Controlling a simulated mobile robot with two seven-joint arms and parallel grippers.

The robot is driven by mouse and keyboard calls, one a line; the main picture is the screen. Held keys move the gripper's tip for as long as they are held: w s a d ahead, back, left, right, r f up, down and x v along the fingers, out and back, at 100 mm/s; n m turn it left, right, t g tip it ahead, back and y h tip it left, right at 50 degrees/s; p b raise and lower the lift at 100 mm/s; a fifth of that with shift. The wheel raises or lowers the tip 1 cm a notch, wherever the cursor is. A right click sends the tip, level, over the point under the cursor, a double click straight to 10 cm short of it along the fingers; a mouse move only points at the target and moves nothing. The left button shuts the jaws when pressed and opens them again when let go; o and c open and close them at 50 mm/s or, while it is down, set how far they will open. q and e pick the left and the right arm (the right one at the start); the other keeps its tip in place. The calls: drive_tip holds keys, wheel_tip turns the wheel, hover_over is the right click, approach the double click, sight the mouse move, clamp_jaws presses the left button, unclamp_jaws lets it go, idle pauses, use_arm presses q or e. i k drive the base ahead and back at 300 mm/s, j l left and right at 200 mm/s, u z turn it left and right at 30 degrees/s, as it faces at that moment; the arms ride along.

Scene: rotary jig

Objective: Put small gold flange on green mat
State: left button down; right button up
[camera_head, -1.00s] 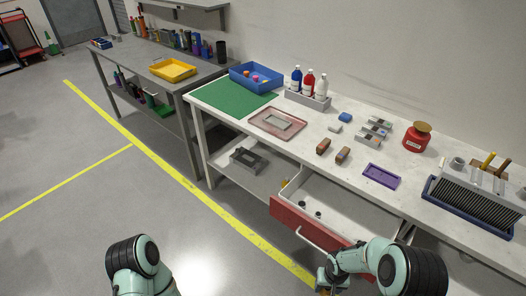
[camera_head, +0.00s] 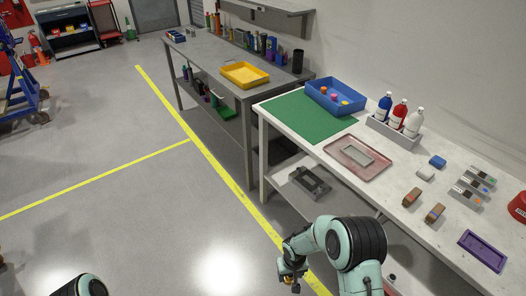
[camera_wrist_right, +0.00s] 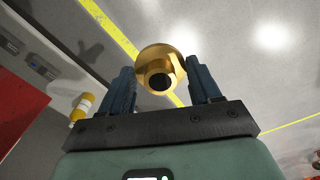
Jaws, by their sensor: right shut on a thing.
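The small gold flange (camera_wrist_right: 160,62) is a round gold disc with a hollow hub. It sits between the two dark fingers of my right gripper (camera_wrist_right: 160,78), which is shut on it. In the head view the right gripper (camera_head: 291,280) is low in front of the workbench, over the floor side, and the flange is hard to make out there. The green mat (camera_head: 314,117) lies flat on the far left end of the white bench, with bare surface showing. My left gripper is out of view; only part of that arm shows at the bottom left.
A blue bin (camera_head: 335,97) with colored balls stands at the mat's back edge. A pink tray (camera_head: 352,165) lies right of the mat, with a bottle rack (camera_head: 393,134) behind. A grey bench with a yellow tray (camera_head: 245,75) stands farther left. The floor before the benches is clear.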

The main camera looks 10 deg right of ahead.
sight(298, 116)
drive_tip(key=i+j+u, duration=0.1)
drive_tip(key=i, duration=0.5)
drive_tip(key=i+j+u, duration=0.1)
drive_tip(key=i, duration=0.5)
drive_tip(key=i+j+z, duration=0.15)
drive_tip(key=i+z, duration=0.25)
drive_tip(key=i+j+z, duration=0.25)
drive_tip(key=z, duration=0.2)
drive_tip(key=i+j+z, duration=0.55)
drive_tip(key=j+z, duration=0.3)
